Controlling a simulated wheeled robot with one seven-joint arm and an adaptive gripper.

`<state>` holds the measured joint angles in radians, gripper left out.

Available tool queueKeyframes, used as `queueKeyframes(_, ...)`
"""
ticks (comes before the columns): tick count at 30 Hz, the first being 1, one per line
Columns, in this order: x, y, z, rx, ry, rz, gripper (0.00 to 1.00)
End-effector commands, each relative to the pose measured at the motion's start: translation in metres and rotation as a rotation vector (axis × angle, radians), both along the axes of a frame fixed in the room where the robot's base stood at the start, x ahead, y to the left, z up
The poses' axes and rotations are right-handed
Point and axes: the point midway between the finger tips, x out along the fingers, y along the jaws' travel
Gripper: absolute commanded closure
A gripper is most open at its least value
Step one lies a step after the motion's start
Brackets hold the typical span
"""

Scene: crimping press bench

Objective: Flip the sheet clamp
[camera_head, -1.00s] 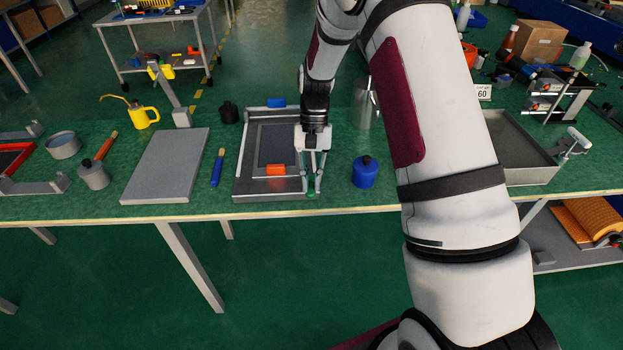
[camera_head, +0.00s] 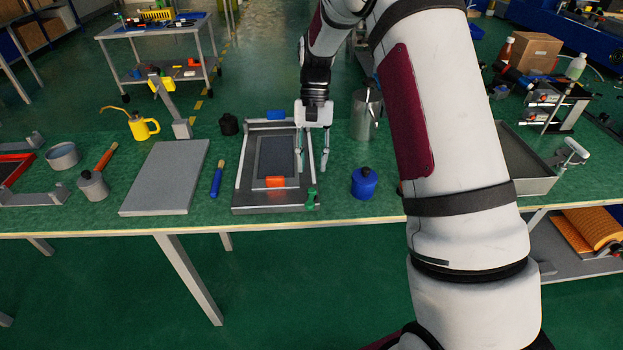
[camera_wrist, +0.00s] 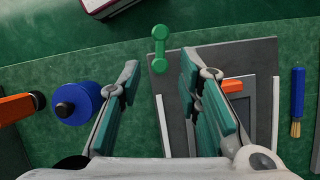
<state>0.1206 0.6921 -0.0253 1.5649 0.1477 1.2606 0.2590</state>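The sheet clamp fixture is a grey base plate (camera_head: 244,202) with a light frame, a dark panel and an orange tab (camera_head: 275,182). A green dumbbell-shaped handle (camera_head: 312,198) is at its front right corner. In the wrist view the handle (camera_wrist: 160,48) shows beyond the gap between my fingertips, apart from them. My gripper (camera_head: 313,166) is open and empty, above the right side of the fixture, behind the handle. In the wrist view my gripper (camera_wrist: 160,75) has its two green-padded fingers wide apart. Which part is the hinged clamp I cannot tell.
A blue canister (camera_head: 364,183) stands right of the fixture and a metal jug (camera_head: 366,115) behind it. A blue-handled brush (camera_head: 217,179) and a grey plate (camera_head: 165,178) lie left. A black weight (camera_head: 229,124) stands back left. Bare green mat lies between the fixture and the canister.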

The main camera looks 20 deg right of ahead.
Motion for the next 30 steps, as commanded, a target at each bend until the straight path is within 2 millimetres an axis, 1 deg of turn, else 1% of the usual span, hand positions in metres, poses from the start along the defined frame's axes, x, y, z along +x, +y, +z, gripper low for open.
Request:
queueKeyframes(1,0.004,-0.002,0.008,0.0,-0.002,0.0,0.68)
queueKeyframes(3,0.007,-0.004,0.018,0.0,-0.002,0.0,0.68)
queueKeyframes(6,0.01,-0.005,0.028,0.0,-0.001,0.0,0.68)
queueKeyframes(9,0.012,-0.006,0.033,0.0,0.0,0.0,0.68)
queueKeyframes(30,0.013,-0.007,0.035,0.0,0.001,0.001,0.68)
